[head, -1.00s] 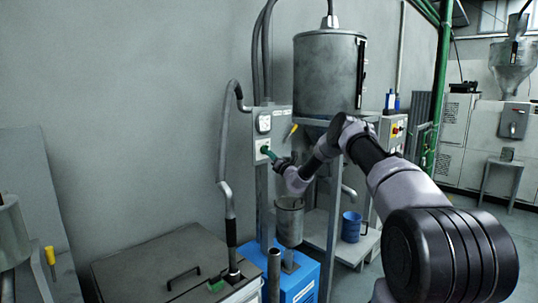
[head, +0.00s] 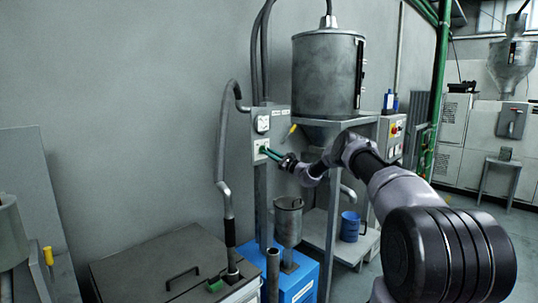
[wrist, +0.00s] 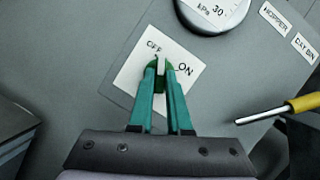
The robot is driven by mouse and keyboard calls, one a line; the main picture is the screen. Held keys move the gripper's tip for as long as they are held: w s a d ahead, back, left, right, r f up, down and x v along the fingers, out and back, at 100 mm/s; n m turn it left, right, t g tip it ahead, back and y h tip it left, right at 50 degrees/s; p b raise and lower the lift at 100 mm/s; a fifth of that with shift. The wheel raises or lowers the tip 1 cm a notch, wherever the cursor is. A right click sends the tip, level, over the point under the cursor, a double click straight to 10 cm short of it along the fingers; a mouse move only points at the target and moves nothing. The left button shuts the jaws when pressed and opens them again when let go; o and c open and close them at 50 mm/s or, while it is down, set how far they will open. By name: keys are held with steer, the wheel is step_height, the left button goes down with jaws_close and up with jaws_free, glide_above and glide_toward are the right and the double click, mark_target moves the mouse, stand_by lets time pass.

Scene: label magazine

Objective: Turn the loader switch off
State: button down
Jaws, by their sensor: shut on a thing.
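In the head view my gripper (head: 266,151) is at the grey control panel (head: 259,138), and the switch itself is too small to make out.
A round kPa gauge (wrist: 213,12) sits just above the switch, with HOPPER and DAY BIN labels to its right. A yellow-handled lever (wrist: 290,107) sticks out at the right. The steel hopper (head: 327,75) stands behind; a lidded grey box (head: 150,262) is below left.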

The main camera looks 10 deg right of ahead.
steer(key=shift+w+d+n+g+y, duration=0.1)
steer(key=shift+n+g+y, duration=0.1)
steer(key=shift+n+g, duration=0.55)
steer(key=shift+n+g+y, duration=0.2)
steer(key=shift+n+g, duration=0.05)
steer(key=shift+n, duration=1.3)
steer(key=c, duration=0.9)
jaws_free()
steer(key=shift+o, duration=0.2)
steer(key=shift+d, duration=0.1)
steer(key=v, duration=1)
steer(key=shift+s+d, duration=0.25)
steer(key=shift+a+r, duration=0.1)
